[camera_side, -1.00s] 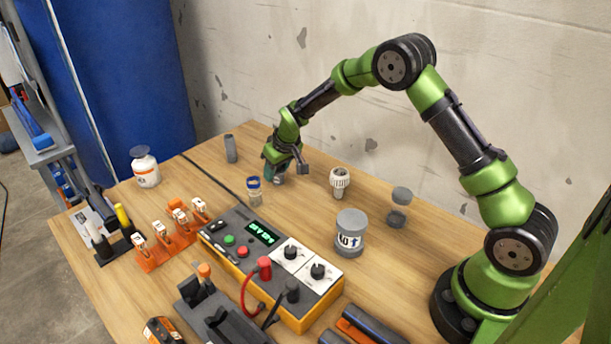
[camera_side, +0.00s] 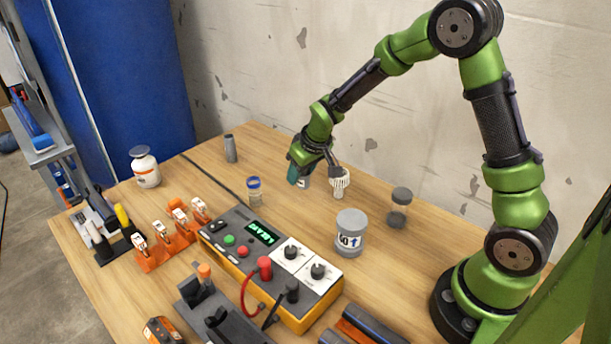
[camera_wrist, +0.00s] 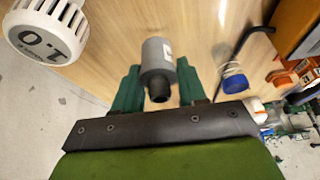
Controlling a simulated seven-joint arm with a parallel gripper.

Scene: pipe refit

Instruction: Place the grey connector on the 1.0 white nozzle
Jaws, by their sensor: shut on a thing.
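My gripper (camera_side: 300,180) is shut on the grey connector (camera_wrist: 158,56), a short grey cylinder with a narrower black end. In the wrist view it lies between my two teal fingers (camera_wrist: 160,80); in the side view it is mostly hidden by the fingers. The white nozzle (camera_side: 340,181) stands upright on the table just right of my gripper, with a ribbed head and a narrower lower part. In the wrist view the nozzle (camera_wrist: 45,35) shows at the upper left, apart from the connector, with "1.0" upside down on its face.
A blue-capped jar (camera_side: 254,192) stands left of my gripper. A yellow-edged control box (camera_side: 271,262) with cables fills the front. A grey cylinder (camera_side: 231,149) stands behind left.

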